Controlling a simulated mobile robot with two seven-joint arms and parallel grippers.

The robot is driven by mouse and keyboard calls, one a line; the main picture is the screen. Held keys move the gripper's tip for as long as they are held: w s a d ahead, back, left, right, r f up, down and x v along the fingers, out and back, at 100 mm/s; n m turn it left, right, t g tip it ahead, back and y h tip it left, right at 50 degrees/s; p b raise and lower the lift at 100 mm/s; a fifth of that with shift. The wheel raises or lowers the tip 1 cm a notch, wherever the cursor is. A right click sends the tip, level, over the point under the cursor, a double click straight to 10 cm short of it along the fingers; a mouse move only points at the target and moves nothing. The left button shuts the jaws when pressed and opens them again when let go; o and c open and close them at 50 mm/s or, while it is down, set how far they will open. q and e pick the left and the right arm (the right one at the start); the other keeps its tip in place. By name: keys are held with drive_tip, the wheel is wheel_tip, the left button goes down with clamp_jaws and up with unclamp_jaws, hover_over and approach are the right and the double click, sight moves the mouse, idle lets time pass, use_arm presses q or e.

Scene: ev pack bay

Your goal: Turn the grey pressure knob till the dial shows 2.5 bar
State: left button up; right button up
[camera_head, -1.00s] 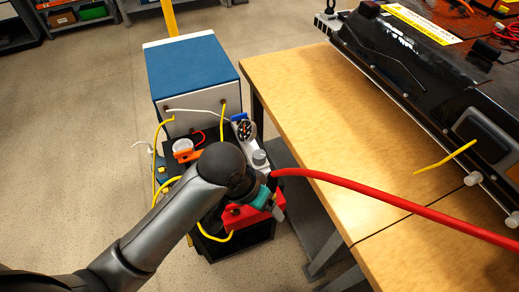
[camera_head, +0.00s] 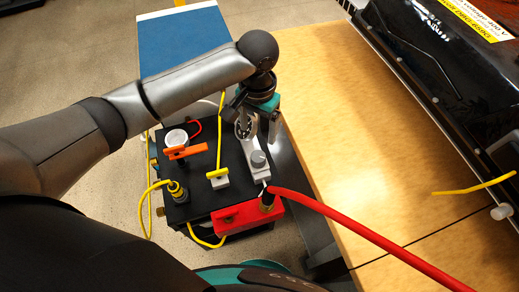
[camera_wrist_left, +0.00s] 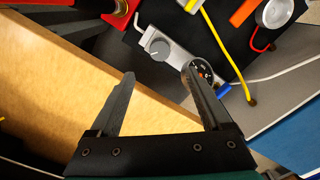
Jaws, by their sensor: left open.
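The grey pressure knob (camera_head: 258,158) sits on a light grey regulator block (camera_head: 258,176) on top of the black cart. It also shows in the left wrist view (camera_wrist_left: 159,49), just beyond my fingertips, with nothing on it. The round black dial (camera_wrist_left: 205,71) is beside it and partly covered by a finger, so I cannot read its needle. My left gripper (camera_head: 257,118) points down at the dial end of the block. In the left wrist view its fingers (camera_wrist_left: 158,72) are apart and empty. My right gripper is not in view.
A red hose (camera_head: 350,222) runs from a red block (camera_head: 232,219) across the wooden table (camera_head: 310,110). An orange handle (camera_head: 187,153), yellow cables (camera_head: 218,130) and a white round cap (camera_head: 176,138) crowd the cart top. A black battery pack (camera_head: 430,70) lies on the table.

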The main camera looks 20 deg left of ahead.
use_arm(q)
drive_tip(key=b, duration=0.1)
hover_over(258, 156)
wheel_tip(258, 156, down, 4)
drive_tip(key=shift+f, duration=0.2)
wheel_tip(258, 156, down, 6)
drive_tip(key=shift+f+b, duration=0.15)
drive_tip(key=shift+b, duration=0.85)
drive_tip(key=shift+f, duration=0.75)
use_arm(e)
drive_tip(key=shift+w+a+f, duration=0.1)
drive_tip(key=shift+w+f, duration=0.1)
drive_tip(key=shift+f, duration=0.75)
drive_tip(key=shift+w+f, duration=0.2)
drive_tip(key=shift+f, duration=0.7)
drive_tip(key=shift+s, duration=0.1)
use_arm(q)
drive_tip(key=c, duration=0.5)
clamp_jaws()
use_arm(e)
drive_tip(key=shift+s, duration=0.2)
